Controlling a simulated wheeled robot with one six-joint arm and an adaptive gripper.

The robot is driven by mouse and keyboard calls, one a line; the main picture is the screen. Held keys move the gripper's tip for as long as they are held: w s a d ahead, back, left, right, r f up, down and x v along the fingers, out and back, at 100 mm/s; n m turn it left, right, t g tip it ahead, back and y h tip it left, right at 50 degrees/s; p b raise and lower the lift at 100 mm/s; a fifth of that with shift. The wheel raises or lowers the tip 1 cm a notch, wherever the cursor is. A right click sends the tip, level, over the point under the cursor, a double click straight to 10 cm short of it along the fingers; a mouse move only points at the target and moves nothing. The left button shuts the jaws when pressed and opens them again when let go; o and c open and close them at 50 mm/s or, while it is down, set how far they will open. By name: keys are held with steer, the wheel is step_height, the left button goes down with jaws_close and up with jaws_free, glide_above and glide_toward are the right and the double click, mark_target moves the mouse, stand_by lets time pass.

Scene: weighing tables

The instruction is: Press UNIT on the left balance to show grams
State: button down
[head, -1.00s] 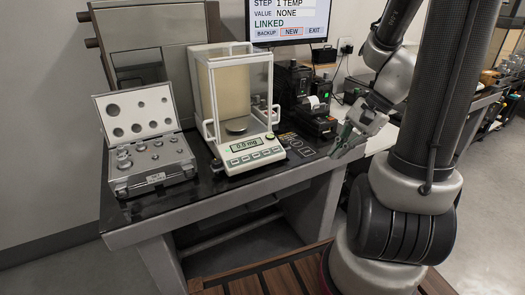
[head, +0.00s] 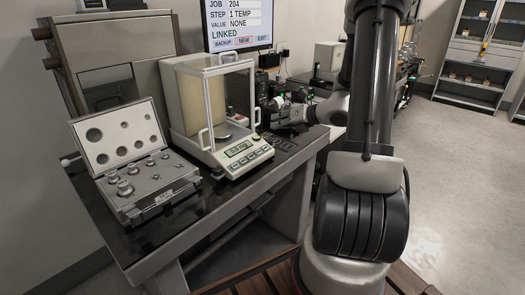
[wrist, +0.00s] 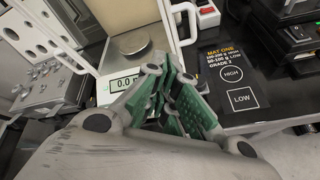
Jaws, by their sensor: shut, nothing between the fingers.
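The left balance (head: 240,163) stands on the dark table, a white body with a glass draft shield and a round metal pan (wrist: 130,44). Its display (head: 238,148) shows a zero reading, partly visible as 0.0 m in the wrist view (wrist: 124,83). A row of buttons (head: 250,160) lies below the display; their labels are too small to read, and my fingers hide them in the wrist view. My gripper (head: 280,109), with green finger pads, is shut and empty. It is at the balance's right side in the head view; its fingers (wrist: 172,80) show just right of the display in the wrist view.
An open weight case (head: 150,185) stands left of the balance. A black mat with HIGH and LOW marks (wrist: 234,80) lies to its right, near black devices (wrist: 290,38). A monitor (head: 238,22) reading LINKED hangs behind.

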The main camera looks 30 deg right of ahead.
mark_target(265, 148)
steer(key=shift+w+d+r+m, duration=0.1)
steer(key=shift+w+m, duration=0.05)
steer(key=shift+m, duration=0.75)
steer(key=shift+w+a+f, duration=0.2)
steer(key=shift+w+f, duration=0.3)
steer(key=shift+f, duration=0.9)
steer(key=shift+w+a+f, duration=0.15)
steer(key=shift+w+f, duration=0.3)
steer(key=shift+f, duration=0.9)
steer(key=shift+w+a+f, duration=0.2)
steer(key=shift+w+f, duration=0.3)
steer(key=shift+f, duration=0.9)
steer(key=shift+f, duration=0.1)
steer(key=shift+w+f, duration=0.15)
steer(key=shift+f, duration=0.1)
steer(key=shift+w+a+f, duration=0.1)
steer(key=shift+f, duration=0.25)
steer(key=shift+s+r, duration=0.25)
steer(key=shift+r, duration=0.5)
